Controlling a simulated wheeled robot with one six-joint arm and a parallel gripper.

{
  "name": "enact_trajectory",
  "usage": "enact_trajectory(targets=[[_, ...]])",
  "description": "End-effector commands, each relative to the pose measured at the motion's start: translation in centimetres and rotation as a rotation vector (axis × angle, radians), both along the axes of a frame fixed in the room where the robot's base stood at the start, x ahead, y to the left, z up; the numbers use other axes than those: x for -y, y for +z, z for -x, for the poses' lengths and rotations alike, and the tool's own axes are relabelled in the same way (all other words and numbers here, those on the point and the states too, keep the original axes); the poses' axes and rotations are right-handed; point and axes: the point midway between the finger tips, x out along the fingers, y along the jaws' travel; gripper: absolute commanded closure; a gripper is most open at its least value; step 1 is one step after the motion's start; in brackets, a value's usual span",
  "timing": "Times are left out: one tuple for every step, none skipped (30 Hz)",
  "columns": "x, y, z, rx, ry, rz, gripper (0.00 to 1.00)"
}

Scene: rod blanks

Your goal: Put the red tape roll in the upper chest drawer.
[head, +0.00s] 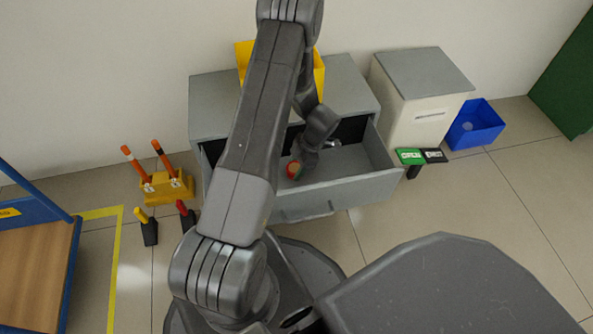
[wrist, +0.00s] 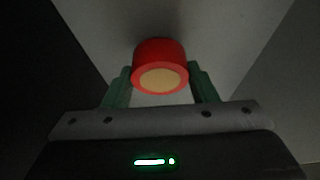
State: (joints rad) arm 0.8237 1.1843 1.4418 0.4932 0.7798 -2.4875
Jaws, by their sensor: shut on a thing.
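The red tape roll (wrist: 160,68) has a tan core face and sits between the two green fingers of my gripper (wrist: 160,80) in the wrist view. My gripper is shut on it. My arm hides part of the drawer and of the grey chest (head: 349,85). I cannot tell whether the roll touches the drawer floor.
A yellow bin (head: 318,75) stands on the chest. A cream cabinet (head: 420,100) and a blue bin (head: 476,122) stand to the right. Green and black signs (head: 410,156) are near the drawer's right end. A yellow holder (head: 167,187) with orange-handled tools is at left.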

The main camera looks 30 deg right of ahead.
Motion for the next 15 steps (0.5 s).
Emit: enact_trajectory(targets=[[-0.06,-1.16,0.06,-0.002,0.0,-0.003,0.7],[-0.06,-1.47,0.06,-0.002,0.0,-0.002,0.7],[-0.04,-1.68,0.05,-0.001,0.001,-0.002,0.7],[-0.02,-1.7,0.03,-0.001,0.0,-0.001,0.7],[-0.02,-1.66,0.02,-0.001,0.0,-0.001,0.7],[-0.01,-1.59,0.02,0.0,0.0,0.0,0.7],[-0.01,-1.56,0.02,0.0,0.0,0.0,0.7],[-0.02,-1.55,0.01,-0.001,0.0,0.0,0.7],[-0.02,-1.55,0.02,-0.001,0.0,-0.001,0.7],[-0.02,-1.57,0.02,-0.001,0.0,-0.001,0.7],[-0.03,-1.64,0.02,-0.001,0.0,-0.001,0.7],[-0.03,-1.77,0.02,-0.001,0.0,-0.001,0.7],[-0.03,-1.88,0.02,-0.001,0.0,-0.001,0.7],[-0.03,-1.95,0.02,-0.001,0.0,-0.001,0.7],[-0.03,-1.93,0.02,-0.001,0.0,-0.001,0.46]])
